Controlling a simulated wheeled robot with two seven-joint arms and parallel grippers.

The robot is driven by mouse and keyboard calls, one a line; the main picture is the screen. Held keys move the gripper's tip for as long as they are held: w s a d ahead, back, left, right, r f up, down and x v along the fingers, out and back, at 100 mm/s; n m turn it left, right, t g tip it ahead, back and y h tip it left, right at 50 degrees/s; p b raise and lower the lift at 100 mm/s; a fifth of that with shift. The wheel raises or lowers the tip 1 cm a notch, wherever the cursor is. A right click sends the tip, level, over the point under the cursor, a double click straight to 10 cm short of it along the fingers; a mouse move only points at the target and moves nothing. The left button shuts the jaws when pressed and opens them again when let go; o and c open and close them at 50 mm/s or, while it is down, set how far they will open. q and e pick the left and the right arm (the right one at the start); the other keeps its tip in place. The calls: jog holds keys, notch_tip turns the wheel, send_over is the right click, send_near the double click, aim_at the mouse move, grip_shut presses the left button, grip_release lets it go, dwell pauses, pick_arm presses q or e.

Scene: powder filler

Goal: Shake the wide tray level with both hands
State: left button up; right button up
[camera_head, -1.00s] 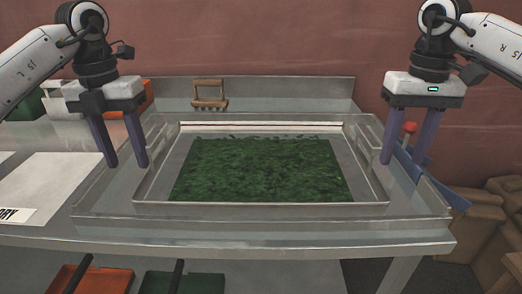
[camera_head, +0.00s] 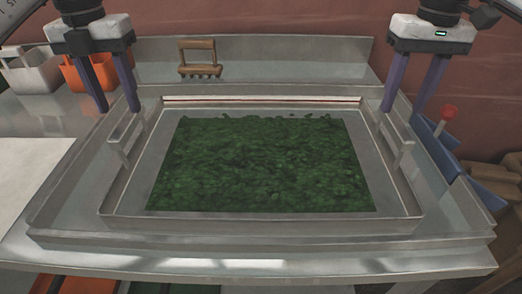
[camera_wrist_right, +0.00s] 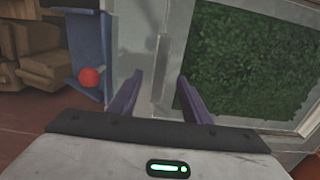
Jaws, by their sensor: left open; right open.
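The wide metal tray (camera_head: 262,222) sits in a larger metal frame on the table. A layer of dark green leafy material (camera_head: 262,165) lies across its middle, with a ragged far edge. The tray has a left handle (camera_head: 125,131) and a right handle (camera_head: 397,141). My left gripper (camera_head: 119,107) is open and empty, with its purple fingers above the left handle. My right gripper (camera_head: 402,108) is open and empty, above the far part of the right handle. In the right wrist view its fingers (camera_wrist_right: 158,92) stand on either side of the tray's edge strip; I cannot tell the height.
A wooden rake-like tool (camera_head: 198,58) stands at the back of the metal frame. A white bin (camera_head: 28,70) and an orange bin (camera_head: 85,75) stand at the back left. A blue piece with a red knob (camera_head: 450,112) is on the right, with brown sacks (camera_head: 492,172) beyond.

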aim_at(134, 142)
pick_arm(q)
notch_tip(134, 142, down, 10)
jog(key=shift+r, duration=0.1)
pick_arm(e)
notch_tip(134, 142, down, 10)
jog(key=shift+r, duration=0.15)
pick_arm(q)
grip_shut()
pick_arm(e)
grip_shut()
pick_arm(q)
jog(key=shift+r, duration=0.1)
pick_arm(e)
jog(key=shift+d, duration=0.1)
dwell(0.6)
pick_arm(q)
jog(key=shift+w+r, duration=0.2)
jog(key=shift+r, duration=0.05)
pick_arm(e)
jog(key=shift+w+r, duration=0.2)
jog(key=shift+r, duration=0.1)
